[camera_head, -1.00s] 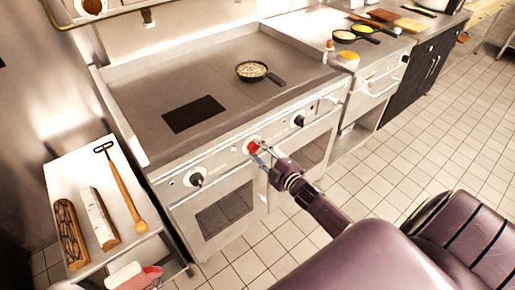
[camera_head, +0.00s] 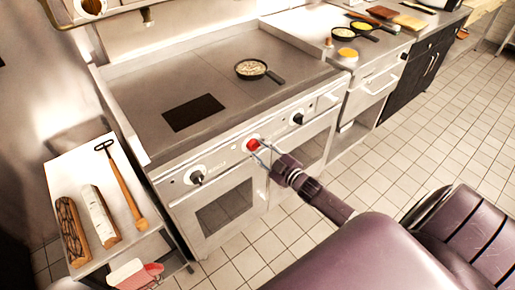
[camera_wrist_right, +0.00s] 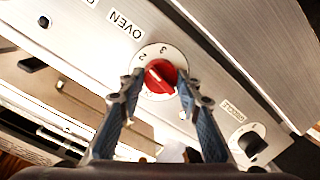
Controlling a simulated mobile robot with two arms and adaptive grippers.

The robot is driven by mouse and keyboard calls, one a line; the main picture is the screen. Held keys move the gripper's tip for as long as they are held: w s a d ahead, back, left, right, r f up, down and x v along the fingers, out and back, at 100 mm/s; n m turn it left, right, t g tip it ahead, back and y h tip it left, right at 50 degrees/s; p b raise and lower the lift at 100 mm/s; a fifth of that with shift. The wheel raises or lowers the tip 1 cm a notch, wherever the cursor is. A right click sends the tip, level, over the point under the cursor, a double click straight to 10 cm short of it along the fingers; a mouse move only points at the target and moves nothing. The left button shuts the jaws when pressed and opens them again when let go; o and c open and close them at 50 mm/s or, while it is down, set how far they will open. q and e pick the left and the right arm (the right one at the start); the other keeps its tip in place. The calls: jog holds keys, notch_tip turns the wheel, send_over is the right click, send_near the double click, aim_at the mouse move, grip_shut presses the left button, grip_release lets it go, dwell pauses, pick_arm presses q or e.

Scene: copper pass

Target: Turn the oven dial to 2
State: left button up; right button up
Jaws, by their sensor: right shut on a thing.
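The oven dial (camera_head: 253,145) is a red knob on the front panel of the range. In the right wrist view the red dial (camera_wrist_right: 161,76) sits on a white disc beside the OVEN label, with the numerals 2 and 3 above it. Its white mark points to the upper left, roughly toward the 2. My right gripper (camera_head: 259,150) is at the dial. In the wrist view its blue fingers (camera_wrist_right: 160,88) are shut on the dial from both sides, hiding part of the disc. My left gripper is not in view.
Black knobs flank the dial at left (camera_head: 197,177) and right (camera_head: 298,119). A pan (camera_head: 251,69) rests on the range top. A side table at left holds logs (camera_head: 100,215) and a long-handled tool (camera_head: 124,185). The tiled floor in front is clear.

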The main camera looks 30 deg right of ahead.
jog(key=o, duration=1.2)
jog(key=s, duration=0.4)
jog(key=s+d+r, duration=0.1)
jog(key=s, duration=0.7)
jog(key=shift+d+r, duration=0.15)
jog(key=shift+r, duration=0.05)
jog(key=shift+w, duration=0.1)
